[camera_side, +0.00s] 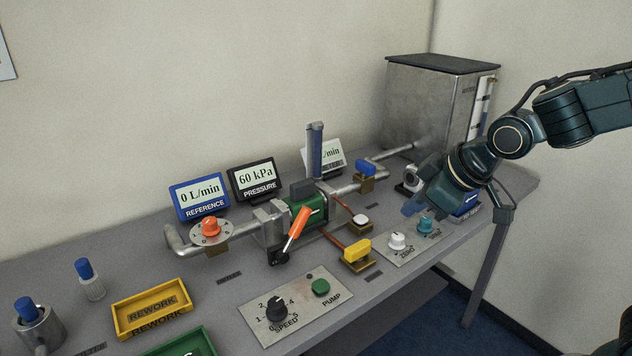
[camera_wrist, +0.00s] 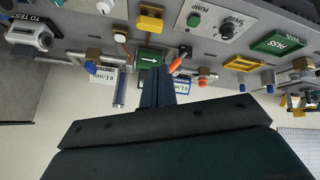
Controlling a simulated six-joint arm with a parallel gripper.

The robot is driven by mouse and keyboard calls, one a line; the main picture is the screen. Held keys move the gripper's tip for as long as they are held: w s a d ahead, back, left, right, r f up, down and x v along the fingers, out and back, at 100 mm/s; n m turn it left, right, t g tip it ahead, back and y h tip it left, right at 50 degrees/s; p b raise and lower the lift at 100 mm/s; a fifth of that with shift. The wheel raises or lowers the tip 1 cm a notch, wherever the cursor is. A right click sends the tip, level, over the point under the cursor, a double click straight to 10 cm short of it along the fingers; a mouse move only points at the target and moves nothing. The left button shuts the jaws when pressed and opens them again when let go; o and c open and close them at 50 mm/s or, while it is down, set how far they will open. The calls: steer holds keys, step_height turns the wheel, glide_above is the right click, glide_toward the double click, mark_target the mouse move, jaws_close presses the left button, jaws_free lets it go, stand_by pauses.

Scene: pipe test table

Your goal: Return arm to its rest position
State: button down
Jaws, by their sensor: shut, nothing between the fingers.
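My arm comes in from the right in the side view. My gripper (camera_side: 410,207) is dark teal and points down and left, near the panel with the white zero knob (camera_side: 397,241) and a teal knob (camera_side: 426,225). I cannot tell its exact height above the table. In the wrist view my gripper (camera_wrist: 157,82) has its two fingers together, with nothing between them. The table (camera_side: 215,289) appears upside down there, along the top. The green meter body (camera_wrist: 150,57) lies beyond the fingertips.
A metal tank (camera_side: 428,100) stands at the back right. Displays read 0 L/min (camera_side: 200,194) and 60 kPa (camera_side: 255,177). A yellow rework tray (camera_side: 151,307) is front left.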

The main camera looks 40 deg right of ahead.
steer(key=s+d+r+m+g, duration=0.1)
steer(key=s+d+r+m, duration=0.1)
steer(key=s, duration=0.7)
steer(key=s+d+r+m, duration=0.2)
steer(key=s+d+m, duration=0.1)
steer(key=s, duration=0.6)
steer(key=shift+r+g+h, duration=0.25)
steer(key=shift+g+h, duration=0.05)
steer(key=shift+g, duration=0.1)
